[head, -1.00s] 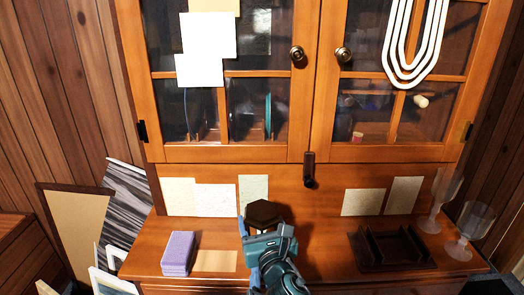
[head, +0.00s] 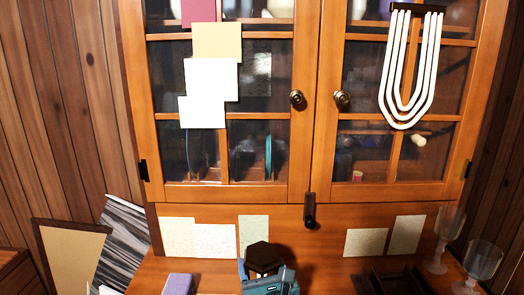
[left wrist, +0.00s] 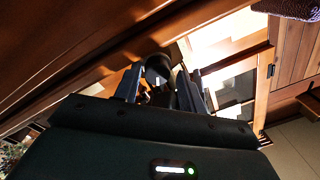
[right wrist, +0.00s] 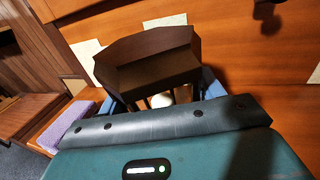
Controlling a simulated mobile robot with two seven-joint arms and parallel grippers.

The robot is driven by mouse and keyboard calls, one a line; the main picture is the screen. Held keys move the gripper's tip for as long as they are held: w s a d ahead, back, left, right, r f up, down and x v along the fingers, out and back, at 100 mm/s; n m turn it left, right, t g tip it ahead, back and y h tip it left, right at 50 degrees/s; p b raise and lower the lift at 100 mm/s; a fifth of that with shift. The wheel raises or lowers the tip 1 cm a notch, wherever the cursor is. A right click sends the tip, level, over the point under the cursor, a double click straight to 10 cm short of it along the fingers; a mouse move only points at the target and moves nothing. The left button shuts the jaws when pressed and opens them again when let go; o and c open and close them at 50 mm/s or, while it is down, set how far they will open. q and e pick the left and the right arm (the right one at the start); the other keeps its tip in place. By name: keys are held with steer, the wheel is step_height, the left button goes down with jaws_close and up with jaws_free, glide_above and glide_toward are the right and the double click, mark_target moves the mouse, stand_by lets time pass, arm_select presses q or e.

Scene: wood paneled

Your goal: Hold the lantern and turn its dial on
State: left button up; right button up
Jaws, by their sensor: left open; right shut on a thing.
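The lantern (head: 264,257) has a dark hexagonal top and stands upright above the cabinet's counter. Its top and slatted body also show in the right wrist view (right wrist: 155,62), with a pale part inside. My right gripper (head: 268,278) is shut on the lantern from the near side; the fingers are partly hidden under its top. My left gripper (left wrist: 160,85) shows only in the left wrist view, open, with a dark rounded thing (left wrist: 158,68) beyond and between its fingers. I cannot tell whether that is part of the lantern. The dial is not clearly visible.
A wooden cabinet with glass doors (head: 313,130) rises behind the lantern. A purple block (head: 178,284) lies left on the counter. A dark rack (head: 395,281) and two clear glasses (head: 482,260) stand right. Papers (head: 215,240) are on the back panel.

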arm_select(q)
steer(key=s, duration=0.8)
steer(key=shift+d+f, duration=0.15)
steer(key=shift+d, duration=0.05)
steer(key=w+n+h, duration=0.1)
steer(key=w+n, duration=0.3)
steer(key=w, duration=0.4)
steer(key=shift+w+a+n+h, duration=0.25)
steer(key=shift+w+n+h, duration=0.05)
steer(key=shift+n, duration=0.1)
stand_by(0.5)
steer(key=shift+c, duration=0.4)
jaws_close()
